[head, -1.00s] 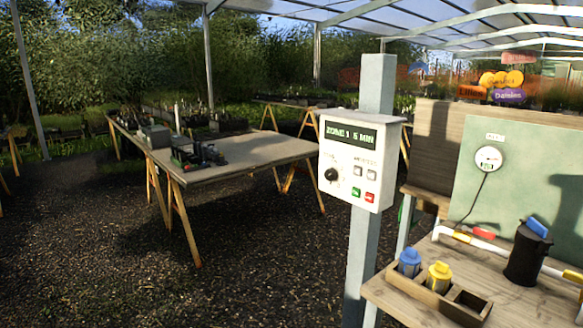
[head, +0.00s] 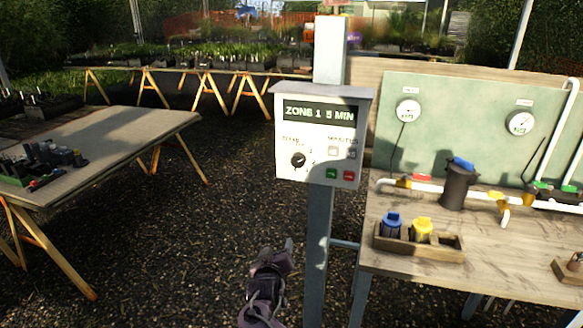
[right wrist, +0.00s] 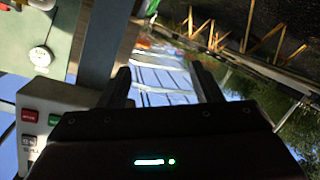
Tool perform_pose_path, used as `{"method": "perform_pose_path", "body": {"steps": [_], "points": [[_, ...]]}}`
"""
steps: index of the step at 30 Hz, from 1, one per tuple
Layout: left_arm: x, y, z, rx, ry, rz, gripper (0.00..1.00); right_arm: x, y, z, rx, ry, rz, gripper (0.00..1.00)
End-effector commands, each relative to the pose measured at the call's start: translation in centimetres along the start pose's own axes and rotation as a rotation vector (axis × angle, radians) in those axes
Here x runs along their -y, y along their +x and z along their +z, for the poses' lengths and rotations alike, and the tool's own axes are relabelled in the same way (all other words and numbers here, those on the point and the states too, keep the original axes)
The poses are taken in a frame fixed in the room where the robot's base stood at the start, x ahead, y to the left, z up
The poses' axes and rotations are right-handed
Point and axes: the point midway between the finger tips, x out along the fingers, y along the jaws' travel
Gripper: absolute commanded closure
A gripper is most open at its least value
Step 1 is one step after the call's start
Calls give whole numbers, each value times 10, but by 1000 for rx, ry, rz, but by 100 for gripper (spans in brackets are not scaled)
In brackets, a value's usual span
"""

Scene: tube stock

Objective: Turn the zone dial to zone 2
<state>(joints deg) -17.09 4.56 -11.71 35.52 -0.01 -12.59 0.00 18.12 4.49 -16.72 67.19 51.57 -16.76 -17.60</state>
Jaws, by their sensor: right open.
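The control box (head: 288,134) is mounted on a grey post. Its display (head: 318,113) reads "ZONE 1 5 MIN". The black zone dial (head: 298,160) is on the left of the panel, with a green button (head: 331,173) and a red button (head: 349,175) at the lower right. My right gripper (head: 289,243) is below and left of the box, apart from it. In the right wrist view its two fingers (right wrist: 163,85) are spread with nothing between them, and part of the box (right wrist: 60,97) shows at the left. My left gripper is out of view.
A wooden bench (head: 400,265) at the right holds a tray (head: 408,246) with blue and yellow capped pieces, a black canister (head: 457,187) and white pipes. A table (head: 120,140) stands at the left.

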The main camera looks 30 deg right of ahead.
Motion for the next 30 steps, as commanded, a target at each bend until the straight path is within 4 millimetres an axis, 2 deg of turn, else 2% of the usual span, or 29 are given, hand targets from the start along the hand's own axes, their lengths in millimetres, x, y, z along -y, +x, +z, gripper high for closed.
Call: {"method": "perform_pose_path", "body": {"steps": [1, 3, 6, 9, 14, 24, 30], "points": [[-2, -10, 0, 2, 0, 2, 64, -27, -2, -57, -46, 61, 63, 41], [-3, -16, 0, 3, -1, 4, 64, -58, -9, -108, -85, 132, 138, 41], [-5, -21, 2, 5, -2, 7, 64, -94, -20, -158, -119, 218, 216, 41], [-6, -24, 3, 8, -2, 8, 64, -116, -28, -184, -135, 273, 262, 41], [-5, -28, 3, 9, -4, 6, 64, -130, -24, -196, -141, 296, 287, 41], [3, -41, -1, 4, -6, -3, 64, -144, 26, -201, -140, 295, 285, 41], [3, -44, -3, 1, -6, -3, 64, -147, 40, -200, -140, 296, 282, 41]]}}
